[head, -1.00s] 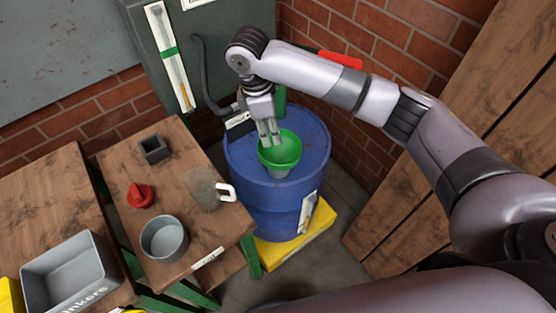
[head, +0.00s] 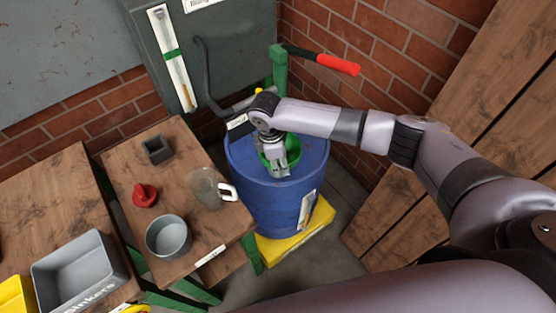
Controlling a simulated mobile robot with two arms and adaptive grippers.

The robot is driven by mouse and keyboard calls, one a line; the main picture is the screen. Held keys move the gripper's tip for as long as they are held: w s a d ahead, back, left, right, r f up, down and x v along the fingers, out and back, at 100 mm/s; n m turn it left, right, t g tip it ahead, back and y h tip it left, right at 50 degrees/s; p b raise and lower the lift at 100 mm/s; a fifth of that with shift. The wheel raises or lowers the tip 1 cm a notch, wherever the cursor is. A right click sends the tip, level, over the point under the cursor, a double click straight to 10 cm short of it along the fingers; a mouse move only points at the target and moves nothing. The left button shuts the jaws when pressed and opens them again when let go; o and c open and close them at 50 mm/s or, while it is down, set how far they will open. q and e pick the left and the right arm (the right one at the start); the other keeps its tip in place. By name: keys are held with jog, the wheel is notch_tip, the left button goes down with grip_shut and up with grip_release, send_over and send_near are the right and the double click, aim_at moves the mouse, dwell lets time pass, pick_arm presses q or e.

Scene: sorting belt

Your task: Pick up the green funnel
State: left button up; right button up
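The green funnel (head: 294,150) is at the top of the blue drum (head: 262,200). Its middle and front are largely hidden behind my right gripper (head: 277,170), and only parts of its green rim show on either side. My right gripper points down at the funnel and overlaps it in this view. I cannot tell whether its fingers are open or closed on the funnel wall. My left gripper is not in view.
A wooden table (head: 140,200) at left holds a glass mug (head: 207,188), grey round pot (head: 169,237), red knob-like piece (head: 145,195) and dark square block (head: 157,149). A red-handled green lever (head: 338,64) rises behind the drum. Brick wall stands behind.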

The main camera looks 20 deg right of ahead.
jog(key=shift+c, duration=0.4)
grip_shut()
dwell(0.5)
